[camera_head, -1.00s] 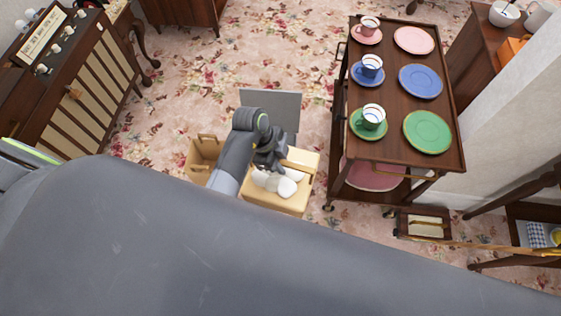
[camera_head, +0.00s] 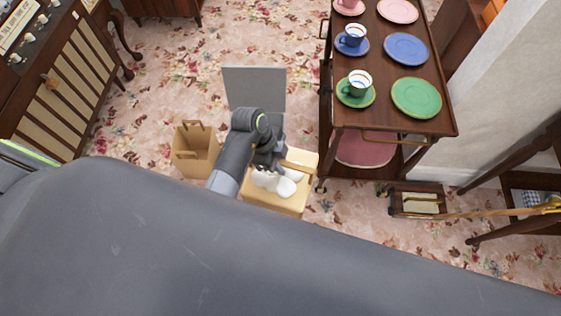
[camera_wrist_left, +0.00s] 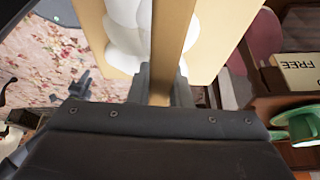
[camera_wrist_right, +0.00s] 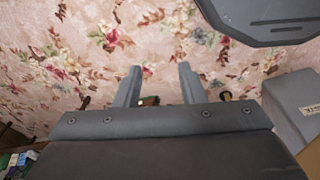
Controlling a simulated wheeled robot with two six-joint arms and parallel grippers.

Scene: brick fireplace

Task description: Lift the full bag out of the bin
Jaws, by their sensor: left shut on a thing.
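The full tan bag (camera_head: 270,199) has white lumps (camera_head: 286,187) at its open top. My left gripper (camera_head: 270,162) is shut on the bag's flat tan handle (camera_wrist_left: 172,45), seen clearly in the left wrist view. A grey upright panel (camera_head: 254,88), apparently the bin's raised lid, stands behind the bag. A little grey shows below the panel; the rest of the bin is hidden by the arm and bag, so I cannot tell how far the bag is inside it. My right gripper (camera_wrist_right: 155,85) is open and empty over the floor in the right wrist view.
An empty brown paper bag (camera_head: 195,150) with handles stands on the flowered carpet left of the left arm. A wooden trolley (camera_head: 380,80) with cups and plates stands close on the right. A slatted wooden cabinet (camera_head: 75,75) is at the left. Carpet behind is clear.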

